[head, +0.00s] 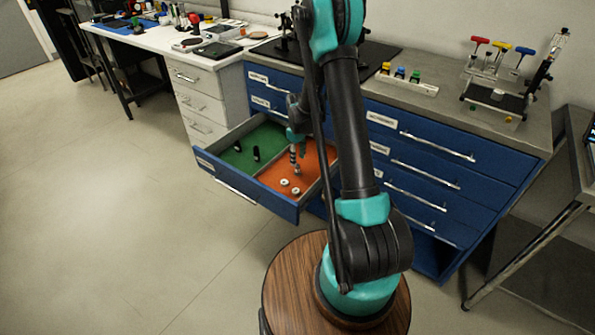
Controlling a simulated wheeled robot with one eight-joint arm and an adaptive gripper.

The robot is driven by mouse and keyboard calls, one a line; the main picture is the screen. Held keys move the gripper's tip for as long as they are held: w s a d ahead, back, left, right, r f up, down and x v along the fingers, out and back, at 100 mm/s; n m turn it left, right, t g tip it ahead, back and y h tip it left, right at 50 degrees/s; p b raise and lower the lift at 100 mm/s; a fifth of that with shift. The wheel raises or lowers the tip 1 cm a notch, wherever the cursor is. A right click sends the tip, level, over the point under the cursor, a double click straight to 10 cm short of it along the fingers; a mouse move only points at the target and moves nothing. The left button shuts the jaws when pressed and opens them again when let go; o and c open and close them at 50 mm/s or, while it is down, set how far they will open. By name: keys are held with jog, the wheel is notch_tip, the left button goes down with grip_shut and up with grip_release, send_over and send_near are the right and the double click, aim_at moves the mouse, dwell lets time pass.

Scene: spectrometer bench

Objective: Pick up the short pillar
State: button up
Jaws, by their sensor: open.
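An open blue drawer (240,195) has a green compartment on the left and an orange compartment (272,178) on the right. In the orange compartment a slim silvery pillar (296,169) stands upright, and two small pale round pieces (284,182) sit nearer the front. I cannot tell for sure which of these is the short pillar. My gripper (293,151) points down over the orange compartment, just above the slim pillar. It is open; its fingers are small and dark here, and whether they touch anything cannot be told. My arm hides the drawer's right back part.
Two black pieces (256,153) are in the green compartment (235,158). The drawer's walls stand around the pieces. The grey bench top (440,100) holds small coloured bottles (399,73) and several coloured-handled tools (500,52). The floor at left is clear.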

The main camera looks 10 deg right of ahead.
aim_at(297, 169)
jog(key=shift+w+f, duration=0.1)
jog(key=shift+f, duration=2.6)
jog(key=shift+c, duration=0.6)
grip_shut()
